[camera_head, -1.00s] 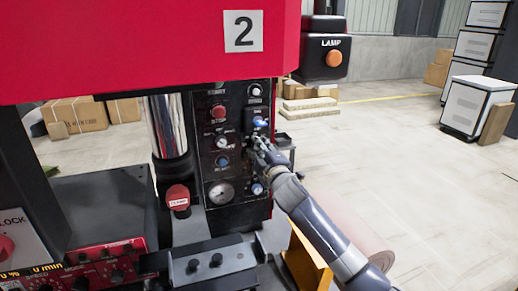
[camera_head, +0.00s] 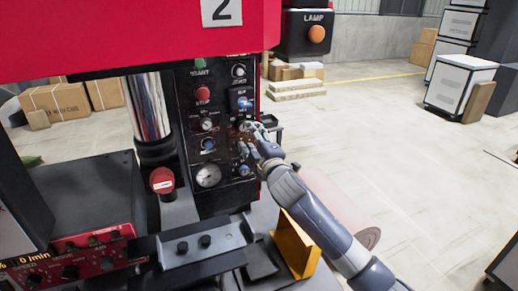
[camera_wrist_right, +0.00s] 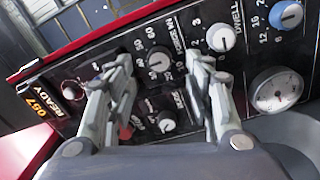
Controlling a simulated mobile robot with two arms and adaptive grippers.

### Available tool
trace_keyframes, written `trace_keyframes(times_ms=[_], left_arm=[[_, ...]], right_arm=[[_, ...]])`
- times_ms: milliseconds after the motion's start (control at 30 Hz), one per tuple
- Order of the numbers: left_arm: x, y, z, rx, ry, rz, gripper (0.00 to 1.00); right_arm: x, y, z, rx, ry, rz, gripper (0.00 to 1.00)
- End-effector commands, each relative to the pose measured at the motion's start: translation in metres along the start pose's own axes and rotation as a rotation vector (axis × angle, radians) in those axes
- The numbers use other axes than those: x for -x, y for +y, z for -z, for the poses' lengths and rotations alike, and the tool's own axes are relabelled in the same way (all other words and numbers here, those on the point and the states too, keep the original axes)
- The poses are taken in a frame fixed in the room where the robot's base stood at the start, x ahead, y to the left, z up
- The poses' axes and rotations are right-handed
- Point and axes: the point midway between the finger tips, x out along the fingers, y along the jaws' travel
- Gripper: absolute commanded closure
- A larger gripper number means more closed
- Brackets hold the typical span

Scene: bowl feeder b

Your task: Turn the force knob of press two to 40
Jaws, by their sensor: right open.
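Press two is the red press with the "2" sign (camera_head: 221,10), and its black control panel (camera_head: 222,100) faces me. In the right wrist view a grey knob (camera_wrist_right: 160,62) with a numbered scale sits on this panel; its label looks like "FORCE kN". Its exact setting is too small to read. My right gripper (camera_head: 247,129) is at the right part of the panel. It is open, and in the right wrist view its fingertips (camera_wrist_right: 163,66) lie on either side of the grey knob, seemingly apart from it. My left gripper is out of view.
The wrist view also shows a white DWELL knob (camera_wrist_right: 221,37), a blue knob (camera_wrist_right: 287,13), a gauge (camera_wrist_right: 276,90), a lower knob (camera_wrist_right: 166,121) and a READY display (camera_wrist_right: 50,105). A lamp box (camera_head: 306,34) stands behind. The floor at right is largely clear.

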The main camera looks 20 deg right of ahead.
Motion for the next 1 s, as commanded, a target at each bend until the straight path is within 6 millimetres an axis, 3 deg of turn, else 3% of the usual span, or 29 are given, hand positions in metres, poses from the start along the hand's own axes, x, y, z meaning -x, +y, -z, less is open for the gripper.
trace_keyframes(times_ms=[200, 400, 1000], left_arm=[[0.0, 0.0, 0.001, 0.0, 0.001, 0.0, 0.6], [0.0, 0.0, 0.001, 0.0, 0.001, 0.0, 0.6], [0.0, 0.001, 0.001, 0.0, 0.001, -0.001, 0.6]], right_arm=[[0.037, 0.0, 0.0, 0.002, 0.001, 0.0, 0.52], [0.058, 0.0, -0.001, 0.001, -0.001, -0.001, 0.52], [0.065, -0.001, -0.001, -0.002, -0.002, 0.002, 0.52]])
